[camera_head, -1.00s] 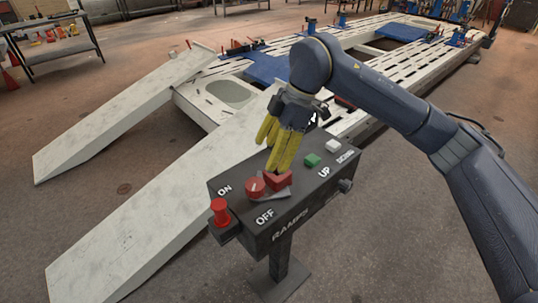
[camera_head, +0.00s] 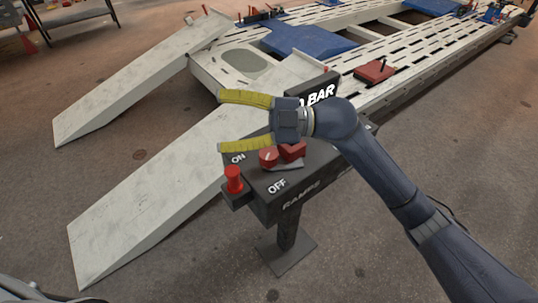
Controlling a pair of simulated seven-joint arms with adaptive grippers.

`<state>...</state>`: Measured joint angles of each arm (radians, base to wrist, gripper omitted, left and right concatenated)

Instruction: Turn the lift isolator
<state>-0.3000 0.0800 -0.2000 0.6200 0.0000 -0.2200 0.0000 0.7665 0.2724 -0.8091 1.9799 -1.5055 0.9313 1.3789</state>
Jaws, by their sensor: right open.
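The lift isolator is a round red knob (camera_head: 268,156) on top of a dark control box (camera_head: 262,203), between the white words ON and OFF. A red block (camera_head: 292,151) sits right behind it. My right gripper (camera_head: 221,122) is open and empty. Its two yellow fingers point left, spread wide apart, above the far side of the box and up-left of the knob. The lower finger passes near the ON label; I cannot tell whether it touches the box. The gripper and arm hide the green and white buttons. My left gripper is out of view.
A red mushroom-shaped button (camera_head: 233,180) stands out at the box's left end. A dark panel reading BAR (camera_head: 322,92) rises behind the gripper. Pale ramps (camera_head: 150,80) and the lift platform (camera_head: 440,55) lie beyond. The floor at right is clear.

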